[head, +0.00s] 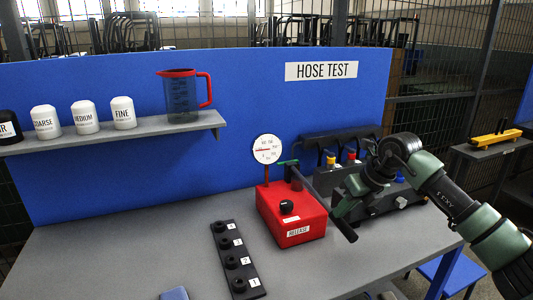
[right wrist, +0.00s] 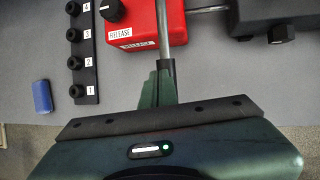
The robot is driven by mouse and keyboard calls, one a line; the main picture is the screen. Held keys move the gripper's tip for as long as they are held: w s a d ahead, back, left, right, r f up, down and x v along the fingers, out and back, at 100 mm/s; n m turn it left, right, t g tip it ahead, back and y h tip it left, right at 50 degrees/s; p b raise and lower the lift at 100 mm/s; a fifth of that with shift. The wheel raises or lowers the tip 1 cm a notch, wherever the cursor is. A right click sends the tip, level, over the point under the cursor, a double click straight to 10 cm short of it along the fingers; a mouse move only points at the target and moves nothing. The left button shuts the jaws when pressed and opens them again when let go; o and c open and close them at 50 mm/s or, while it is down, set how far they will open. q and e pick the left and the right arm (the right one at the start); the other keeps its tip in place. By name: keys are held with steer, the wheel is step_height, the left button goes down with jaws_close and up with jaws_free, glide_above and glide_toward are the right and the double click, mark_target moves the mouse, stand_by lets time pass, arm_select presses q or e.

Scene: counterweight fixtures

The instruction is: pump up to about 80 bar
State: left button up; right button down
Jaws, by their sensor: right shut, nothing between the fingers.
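The red pump body (head: 291,213) stands on the grey bench, with a black release knob (head: 287,207) on top; it also shows in the right wrist view (right wrist: 140,25). A round white gauge (head: 267,149) rises at its back; its red marking shows, but the reading is too small to tell. The pump lever (head: 318,199) slopes toward the front right and ends in a black grip (head: 344,231). My right gripper (head: 338,208) is shut and empty at the lever, close by the grip. In the right wrist view its fingers (right wrist: 159,88) overlap the grip; contact is unclear. My left gripper is out of view.
A shelf (head: 150,135) holds white canisters and a red-rimmed jug (head: 181,97). The bench's left part is clear.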

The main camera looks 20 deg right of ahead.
step_height(320, 180, up, 12)
steer(key=p, duration=0.9)
steer(key=shift+f, duration=0.15)
steer(key=shift+s+f+b, duration=0.15)
steer(key=shift+f+b, duration=3.2)
steer(key=shift+f, duration=1.65)
steer(key=shift+r+p, duration=0.55)
steer(key=shift+r, duration=0.05)
step_height(320, 180, up, 9)
steer(key=p, duration=0.6)
steer(key=shift+f+p, duration=0.15)
steer(key=shift+p, duration=0.25)
